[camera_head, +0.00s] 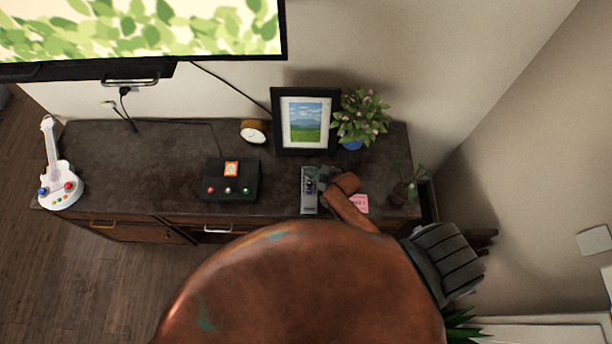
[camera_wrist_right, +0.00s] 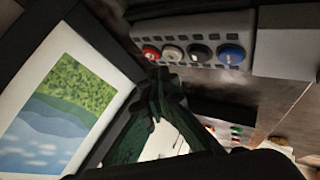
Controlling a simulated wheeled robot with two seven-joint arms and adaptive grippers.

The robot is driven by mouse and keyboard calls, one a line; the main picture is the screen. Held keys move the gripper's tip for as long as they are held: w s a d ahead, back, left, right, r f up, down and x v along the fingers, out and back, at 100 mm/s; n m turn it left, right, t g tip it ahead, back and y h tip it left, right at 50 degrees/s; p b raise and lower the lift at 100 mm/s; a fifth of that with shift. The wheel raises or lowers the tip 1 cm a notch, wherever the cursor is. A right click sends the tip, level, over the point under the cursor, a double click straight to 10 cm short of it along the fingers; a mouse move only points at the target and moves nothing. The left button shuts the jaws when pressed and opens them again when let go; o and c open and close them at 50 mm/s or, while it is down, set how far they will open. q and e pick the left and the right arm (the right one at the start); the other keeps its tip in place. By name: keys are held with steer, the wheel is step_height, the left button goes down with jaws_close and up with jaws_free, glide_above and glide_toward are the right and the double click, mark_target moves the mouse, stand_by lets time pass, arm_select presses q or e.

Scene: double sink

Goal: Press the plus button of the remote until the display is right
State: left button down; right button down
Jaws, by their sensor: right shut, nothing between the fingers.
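The remote (camera_head: 309,192) is a grey, long device lying on the dark cabinet top, right of the black box. In the right wrist view the remote (camera_wrist_right: 232,28) shows a row of red, white, black and blue round buttons. No plus sign or display reading can be made out. My right gripper (camera_head: 323,178) is shut and empty, at the remote's right side and partly covering it. In the wrist view its fingertips (camera_wrist_right: 162,82) are close by the red and white buttons; whether they touch cannot be told. My left gripper is not in view.
A framed picture (camera_head: 305,121) and a potted plant (camera_head: 361,120) stand behind the remote. A pink note (camera_head: 357,203) lies to its right. A black box with buttons (camera_head: 232,181), a small clock (camera_head: 253,132) and a toy guitar (camera_head: 60,184) are to the left. Bare cabinet top lies between.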

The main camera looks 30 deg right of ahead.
steer(key=shift+s+f, duration=0.1)
steer(key=shift+f, duration=0.05)
stand_by(0.5)
steer(key=shift+s+f, duration=0.1)
steer(key=shift+f, duration=0.2)
steer(key=shift+f+b, duration=0.3)
steer(key=shift+f, duration=0.2)
stand_by(0.6)
stand_by(0.4)
steer(key=shift+r+p, duration=0.95)
steer(key=shift+p, duration=0.05)
step_height(320, 180, up, 5)
steer(key=p, duration=0.5)
